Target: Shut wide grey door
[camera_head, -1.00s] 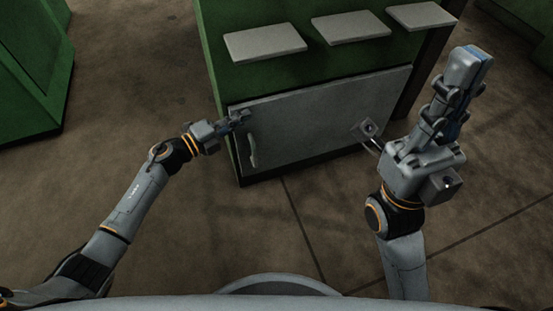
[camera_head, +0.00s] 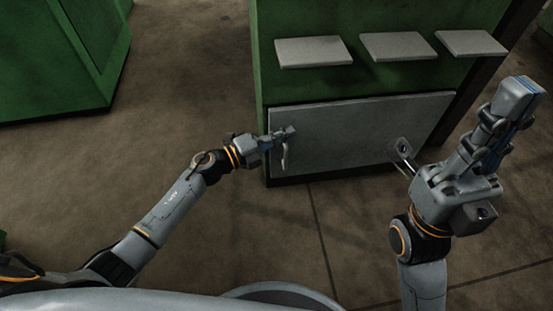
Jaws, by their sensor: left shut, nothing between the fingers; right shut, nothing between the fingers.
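The wide grey door (camera_head: 345,136) is on the lower front of the green cabinet (camera_head: 390,78). It looks flush or nearly flush with the front; a small gap cannot be ruled out. Its pale upright handle (camera_head: 285,157) is near its left edge. My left gripper (camera_head: 291,131) is shut and empty, at the door's upper left, just above the handle; whether it touches the door is unclear. My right gripper (camera_head: 527,88) is shut and empty, raised to the right of the door, pointing up and away from it.
Several pale flat shelves, one of them the middle shelf (camera_head: 398,46), jut out above the door. A small grey fitting (camera_head: 403,147) sits at the door's lower right. Another green cabinet (camera_head: 50,65) stands at the far left. The brown floor between is clear.

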